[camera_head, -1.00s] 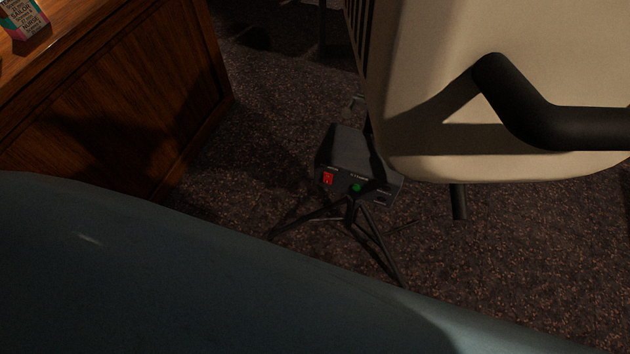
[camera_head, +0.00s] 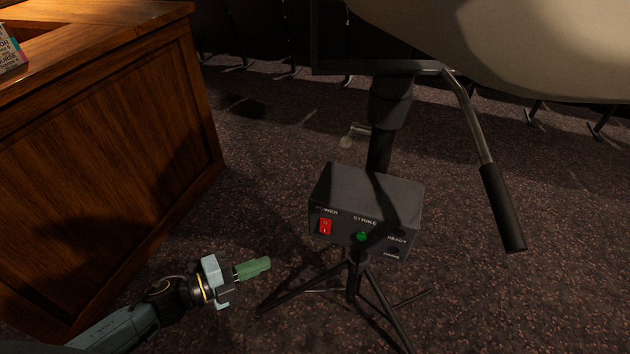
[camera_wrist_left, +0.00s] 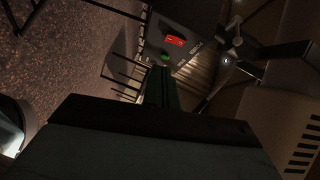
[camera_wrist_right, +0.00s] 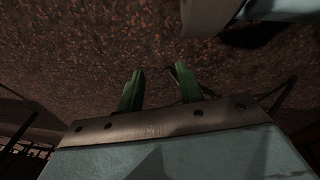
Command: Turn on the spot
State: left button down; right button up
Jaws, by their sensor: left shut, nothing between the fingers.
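The spot is a large cream lamp housing (camera_head: 530,45) on a black stand, cut off at the top right of the head view. A dark ballast box (camera_head: 365,205) sits low on the stand, with a red POWER switch (camera_head: 325,227), a green STRIKE button (camera_head: 362,236) and small READY markings. My left gripper (camera_head: 268,263) is shut and empty, left of and below the box, apart from it. The left wrist view shows the switch (camera_wrist_left: 175,40) and green button (camera_wrist_left: 165,57) beyond its fingers. My right gripper (camera_wrist_right: 159,68) is open and empty over the carpet.
A wooden desk (camera_head: 110,160) stands at the left, with a printed carton (camera_head: 10,52) on top. Tripod legs (camera_head: 300,293) spread below the box. A handle with a black grip (camera_head: 502,208) hangs at the right. Carpet between desk and stand is clear.

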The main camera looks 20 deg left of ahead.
aim_at(325, 226)
pick_arm(q)
jog(key=shift+s+d+r+m+g+h, duration=0.2)
jog(key=shift+d+r+m+h, duration=0.15)
jog(key=shift+m, duration=0.25)
jog(key=shift+s+d+r+m+g+h, duration=0.1)
jog(key=shift+d+r+m+g+h, duration=0.15)
jog(key=shift+d+r+m, duration=0.25)
pick_arm(e)
jog(key=shift+w+d+f, duration=0.1)
jog(key=shift+w+f, duration=0.2)
pick_arm(q)
jog(key=shift+a+f, duration=0.1)
jog(key=shift+f, duration=0.1)
